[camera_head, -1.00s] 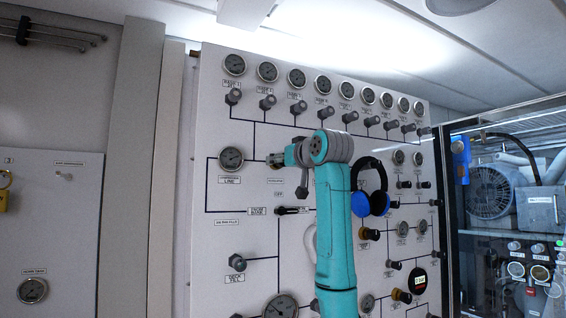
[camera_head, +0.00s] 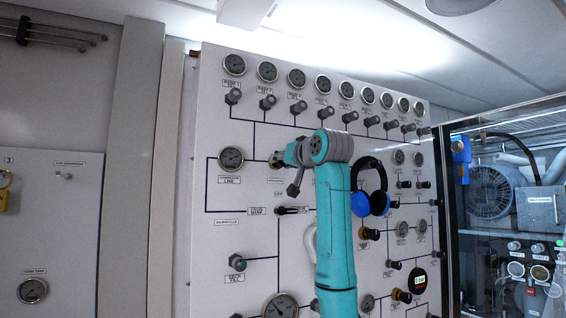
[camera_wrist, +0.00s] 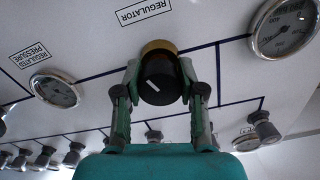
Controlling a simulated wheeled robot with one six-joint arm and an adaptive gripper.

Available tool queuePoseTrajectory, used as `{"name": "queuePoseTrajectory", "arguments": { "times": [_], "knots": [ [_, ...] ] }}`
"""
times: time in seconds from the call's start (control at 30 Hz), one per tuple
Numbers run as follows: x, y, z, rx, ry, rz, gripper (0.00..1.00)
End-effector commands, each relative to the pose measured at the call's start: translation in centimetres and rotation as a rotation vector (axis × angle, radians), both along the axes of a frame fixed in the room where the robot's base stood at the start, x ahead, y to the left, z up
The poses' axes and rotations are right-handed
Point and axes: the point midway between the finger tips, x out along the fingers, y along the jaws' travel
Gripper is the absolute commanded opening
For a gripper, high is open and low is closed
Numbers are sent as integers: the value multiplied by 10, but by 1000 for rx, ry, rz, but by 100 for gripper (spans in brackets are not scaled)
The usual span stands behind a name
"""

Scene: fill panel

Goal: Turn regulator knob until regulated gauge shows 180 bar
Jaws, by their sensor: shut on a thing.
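The regulator knob (camera_wrist: 158,82) is black with a white mark and a brass-coloured collar, below the REGULATOR label (camera_wrist: 143,11) in the wrist view. My gripper (camera_wrist: 160,88) has a finger on each side of the knob and is shut on it. In the head view my gripper (camera_head: 280,160) is at the panel, mostly covering the knob. The regulated pressure gauge (camera_wrist: 55,91) is round with a pale dial, at the left in the wrist view beside its label (camera_wrist: 29,55). Its needle is too small and tilted to read. My arm hides this gauge in the head view.
The compressor line gauge (camera_head: 231,159) is just left of my gripper in the head view. A black handle (camera_head: 292,210) lies below it. Blue and black headphones (camera_head: 371,190) hang right of my arm. A row of gauges and knobs runs along the panel (camera_head: 215,120) top.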

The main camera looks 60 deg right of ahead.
Motion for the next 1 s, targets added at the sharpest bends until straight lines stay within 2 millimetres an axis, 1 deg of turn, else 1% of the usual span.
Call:
{"name": "queuePoseTrajectory", "arguments": {
  "times": [0.3,0.6,0.8,1.0],
  "knots": [
    [1,1,1,254,-158,1,4],
    [1,1,2,460,-285,1,4],
    [1,1,2,552,-343,1,4],
    [1,1,3,604,-375,2,4]
  ]
}}
